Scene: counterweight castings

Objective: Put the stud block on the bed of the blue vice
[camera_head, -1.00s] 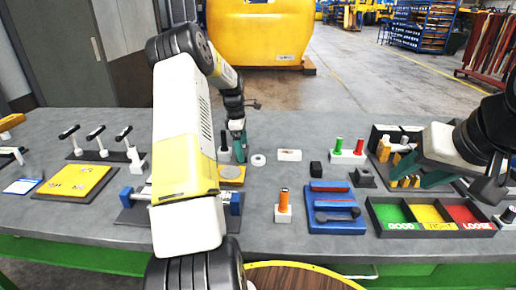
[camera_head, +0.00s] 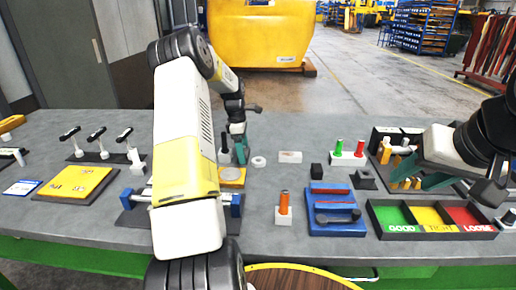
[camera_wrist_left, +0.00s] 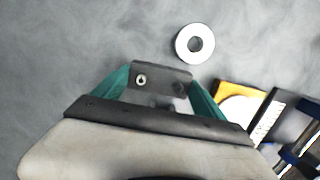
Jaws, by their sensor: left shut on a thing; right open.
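My left gripper (camera_head: 240,154) is shut on a dark block with a bright round stud (camera_wrist_left: 160,82), apparently the stud block. It is held between the teal fingers in the left wrist view and is hard to make out in the head view. The blue vice (camera_head: 236,204) lies at the front of the bench, with silver rods. My left arm hides much of its middle, including most of the bed. The gripper is behind the vice; whether the block touches the bench cannot be told. My right gripper (camera_head: 412,172) is open at the right, by the dark tray.
A white ring (camera_head: 258,162) lies right of the left gripper. A yellow block with a disc (camera_head: 232,176) sits between gripper and vice. An orange peg (camera_head: 284,203), a blue tool tray (camera_head: 336,228) and a three-colour sorting tray (camera_head: 376,218) stand to the right.

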